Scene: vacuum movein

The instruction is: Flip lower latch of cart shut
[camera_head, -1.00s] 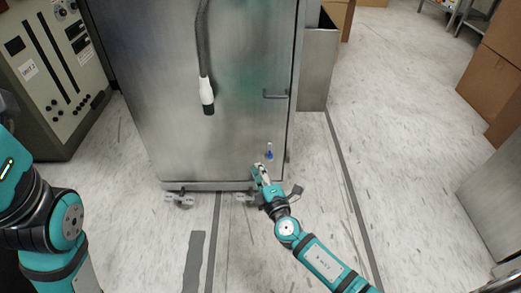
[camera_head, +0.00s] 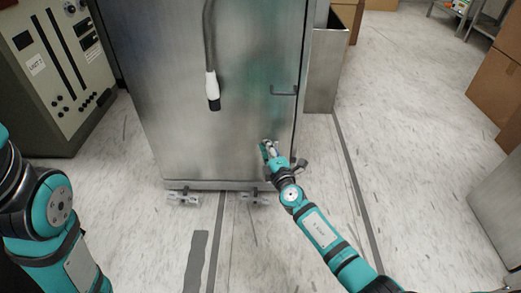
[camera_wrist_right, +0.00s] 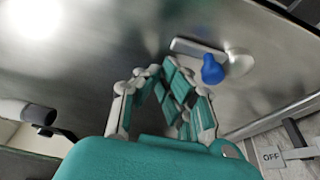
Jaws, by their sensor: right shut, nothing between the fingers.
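The steel cart (camera_head: 215,135) stands upright in front of me with its flat face toward me. Its lower latch shows in the right wrist view as a metal lever with a blue knob (camera_wrist_right: 212,70) and a pale round pivot at its right. My right gripper (camera_head: 267,145) is shut and empty, low at the cart's right side, and hides the latch in the head view. In the wrist view its fingertips (camera_wrist_right: 158,74) are left of the blue knob; I cannot tell whether they touch the cart. My left gripper is out of view.
A hose with a white and black plug (camera_head: 212,90) hangs before the cart face. A dark handle (camera_head: 284,93) sits at the right above my gripper. A control cabinet (camera_head: 45,80) stands left, cardboard boxes (camera_head: 497,82) right. Floor right of the cart is open.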

